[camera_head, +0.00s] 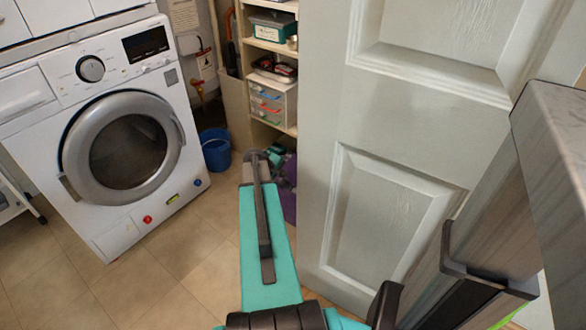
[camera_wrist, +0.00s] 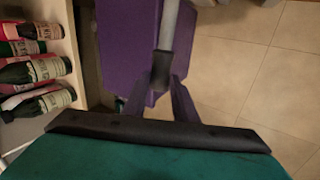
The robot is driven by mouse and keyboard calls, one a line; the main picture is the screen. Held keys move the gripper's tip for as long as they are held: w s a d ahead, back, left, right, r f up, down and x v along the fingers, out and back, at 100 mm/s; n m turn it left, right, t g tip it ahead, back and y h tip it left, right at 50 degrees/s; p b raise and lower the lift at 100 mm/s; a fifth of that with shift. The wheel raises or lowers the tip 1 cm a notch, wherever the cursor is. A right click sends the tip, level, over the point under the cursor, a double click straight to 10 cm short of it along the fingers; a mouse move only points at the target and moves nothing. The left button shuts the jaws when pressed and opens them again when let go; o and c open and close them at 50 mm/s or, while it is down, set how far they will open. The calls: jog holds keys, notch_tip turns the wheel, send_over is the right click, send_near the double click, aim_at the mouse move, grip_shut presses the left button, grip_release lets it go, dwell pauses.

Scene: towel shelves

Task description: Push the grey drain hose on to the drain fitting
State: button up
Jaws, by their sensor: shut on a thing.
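In the wrist view my gripper (camera_wrist: 162,92) has dark purple fingers closed around the dark cuffed end of the grey drain hose (camera_wrist: 168,22). The hose's pale grey length runs up out of the top of the picture. In the head view my teal arm reaches away between the washing machine and the door, and its far end hides the gripper and hose. I cannot pick out the drain fitting in either view. A pipe with a red and yellow valve (camera_head: 199,88) shows on the wall beside the white washing machine (camera_head: 60,110).
A blue bucket (camera_head: 215,150) stands right of the washer. A shelf unit (camera_head: 268,47) with drawers is behind my arm. A white panelled door (camera_head: 400,160) closes off the right. Bottles (camera_wrist: 35,72) lie on a shelf at left in the wrist view. Tiled floor (camera_head: 185,250) is clear in front of the washer.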

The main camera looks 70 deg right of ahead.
jog(key=shift+d, duration=0.15)
jog(key=shift+w+d+f+b, duration=0.15)
jog(key=shift+d+f+b, duration=0.1)
jog(key=shift+d, duration=1.9)
jog(key=shift+w+d+f+b, duration=0.2)
jog(key=shift+d, duration=2)
jog(key=shift+w+d+f+b, duration=0.15)
jog(key=shift+d+f+b, duration=0.1)
jog(key=shift+d, duration=1.9)
jog(key=shift+d, duration=0.1)
jog(key=shift+d, duration=0.55)
jog(key=shift+w+d+f, duration=0.1)
jog(key=shift+w+d, duration=0.05)
jog(key=shift+d, duration=0.7)
notch_tip(320, 180, down, 2)
jog(key=shift+a+f+b, duration=0.15)
jog(key=shift+b, duration=0.2)
jog(key=shift+f, duration=0.35)
jog(key=shift+f, duration=0.1)
jog(key=o, duration=1.1)
jog(key=shift+c, duration=0.2)
